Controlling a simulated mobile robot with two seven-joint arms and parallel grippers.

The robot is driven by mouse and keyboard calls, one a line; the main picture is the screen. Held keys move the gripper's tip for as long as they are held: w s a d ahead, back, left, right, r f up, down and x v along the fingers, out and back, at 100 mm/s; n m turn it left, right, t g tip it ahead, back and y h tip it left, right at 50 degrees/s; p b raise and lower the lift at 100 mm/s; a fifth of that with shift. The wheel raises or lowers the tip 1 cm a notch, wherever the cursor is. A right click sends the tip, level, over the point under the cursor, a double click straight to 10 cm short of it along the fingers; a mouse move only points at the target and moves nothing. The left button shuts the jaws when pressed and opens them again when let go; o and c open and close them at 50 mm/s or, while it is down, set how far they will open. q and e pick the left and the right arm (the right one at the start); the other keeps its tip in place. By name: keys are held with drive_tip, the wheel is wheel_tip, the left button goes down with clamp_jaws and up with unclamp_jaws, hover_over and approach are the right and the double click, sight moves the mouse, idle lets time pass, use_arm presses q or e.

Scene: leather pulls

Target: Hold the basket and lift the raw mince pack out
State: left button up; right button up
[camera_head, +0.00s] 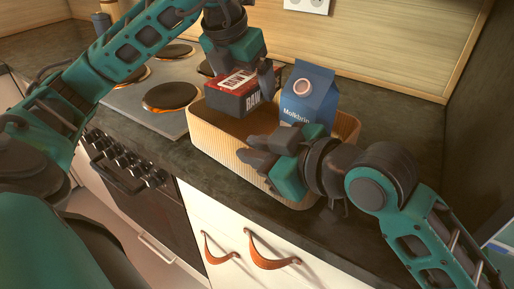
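The raw mince pack (232,101) is a dark box with a red top and white "RAW" lettering. It stands tilted at the left part of the tan ribbed basket (212,143), with its upper part above the rim. My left gripper (262,77) comes down from above and is shut on the pack; one finger shows against its right side and the other is hidden. My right gripper (256,151) is at the near long wall of the basket, its fingers closed about the rim.
A blue milk carton (310,95) stands in the basket, right of the pack. A stove top with several hotplates (170,97) lies to the left. The dark counter (390,125) is clear behind and right of the basket. White drawers with leather pulls (268,252) are below.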

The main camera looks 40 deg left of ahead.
drive_tip(key=o, duration=0.4)
drive_tip(key=shift+f, duration=0.1)
drive_tip(key=shift+d, duration=0.1)
